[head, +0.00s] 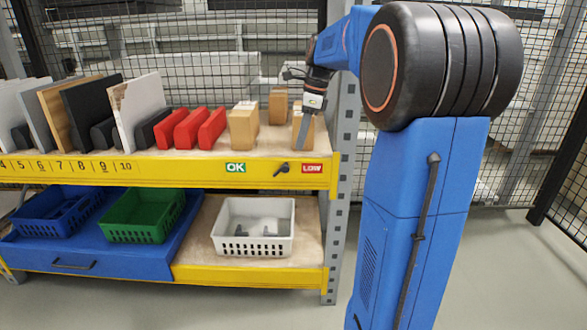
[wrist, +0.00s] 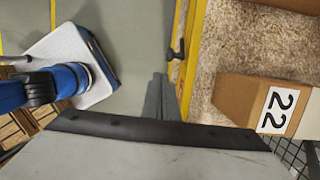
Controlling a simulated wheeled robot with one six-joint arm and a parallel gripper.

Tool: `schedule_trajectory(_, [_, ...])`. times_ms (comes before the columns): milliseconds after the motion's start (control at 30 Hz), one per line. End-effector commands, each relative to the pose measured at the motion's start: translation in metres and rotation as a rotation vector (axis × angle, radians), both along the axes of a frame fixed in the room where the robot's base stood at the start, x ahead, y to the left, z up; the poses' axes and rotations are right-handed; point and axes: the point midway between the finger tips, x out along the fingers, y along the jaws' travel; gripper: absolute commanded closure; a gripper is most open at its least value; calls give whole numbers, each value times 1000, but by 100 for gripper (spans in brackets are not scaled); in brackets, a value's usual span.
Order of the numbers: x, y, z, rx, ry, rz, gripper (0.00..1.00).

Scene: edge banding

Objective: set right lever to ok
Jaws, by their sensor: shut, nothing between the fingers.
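The right lever (head: 282,169) is a small dark handle on the yellow front beam of the shelf. It sits between the green OK label (head: 235,167) and the red LOW label (head: 312,168), closer to LOW. It is too small to tell which way it is set. In the wrist view the lever (wrist: 176,52) juts out from the yellow edge, beyond the fingertips. My gripper (head: 303,145) hangs at the right end of the upper shelf, above and slightly right of the lever. Its grey fingers (wrist: 159,78) are together, empty, and apart from the lever.
Cardboard boxes (head: 243,127) and red bins (head: 212,128) stand on the upper shelf. A labelled box (wrist: 262,103) is right of my fingers. A grey upright post (head: 342,170) borders the shelf's right end. A white basket (head: 253,226) sits below the lever.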

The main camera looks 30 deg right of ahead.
Motion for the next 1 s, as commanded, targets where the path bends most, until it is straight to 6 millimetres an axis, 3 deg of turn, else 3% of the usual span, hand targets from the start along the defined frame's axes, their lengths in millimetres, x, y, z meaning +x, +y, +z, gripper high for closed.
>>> schedule_trajectory(200, [11, -15, -1, 25, 27, -90, 100])
schedule_trajectory(667, [12, -16, -3, 28, 30, -99, 100])
schedule_trajectory(1000, [15, -5, -45, 28, 32, -96, 100])
